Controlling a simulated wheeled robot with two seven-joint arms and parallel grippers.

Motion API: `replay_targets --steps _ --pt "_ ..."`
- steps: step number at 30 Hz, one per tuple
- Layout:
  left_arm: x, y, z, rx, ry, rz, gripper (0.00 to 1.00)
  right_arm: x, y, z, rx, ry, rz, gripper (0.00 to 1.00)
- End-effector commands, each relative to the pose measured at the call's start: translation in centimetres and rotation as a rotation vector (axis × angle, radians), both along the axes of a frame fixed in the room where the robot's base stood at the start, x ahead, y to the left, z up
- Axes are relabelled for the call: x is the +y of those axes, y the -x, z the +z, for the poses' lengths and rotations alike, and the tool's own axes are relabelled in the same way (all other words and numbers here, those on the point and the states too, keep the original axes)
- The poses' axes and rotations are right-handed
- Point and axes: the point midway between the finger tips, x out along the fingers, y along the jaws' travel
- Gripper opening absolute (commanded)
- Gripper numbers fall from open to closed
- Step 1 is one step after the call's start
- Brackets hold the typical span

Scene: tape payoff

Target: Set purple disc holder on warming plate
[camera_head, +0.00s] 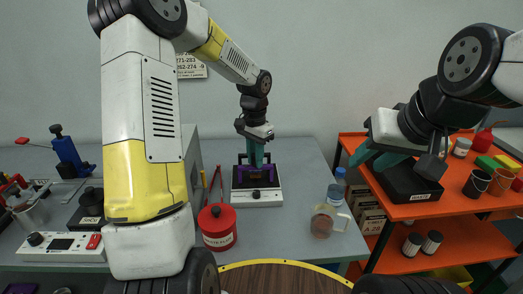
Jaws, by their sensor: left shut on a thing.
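My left gripper (257,160) points down over the middle of the bench, its teal fingers shut on the purple disc holder (256,180). The dark holder with purple edges is at the top of a white unit with a black top, which looks like the warming plate (257,198). I cannot tell whether the holder rests on the plate or hangs just above it. The fingers hide part of the holder. My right gripper (376,157) is at the right, its teal fingers apart and empty, beside a black box on the orange shelf.
A red can (217,226) stands left of the plate. A jug (323,221) and a blue bottle (337,188) stand to the right. A white control box (62,246) and a blue tool (69,154) are at the left. The orange shelf (419,209) holds jars and tins.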

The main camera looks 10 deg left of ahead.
Motion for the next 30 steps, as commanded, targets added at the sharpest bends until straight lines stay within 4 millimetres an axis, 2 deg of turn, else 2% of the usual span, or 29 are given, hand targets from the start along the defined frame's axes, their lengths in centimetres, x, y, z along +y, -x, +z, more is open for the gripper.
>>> replay_targets --steps 30 --pt "0.03 0.02 -0.51 0.000 0.000 0.000 0.00 0.00 0.00 0.00 0.000 0.000 0.000 0.36"
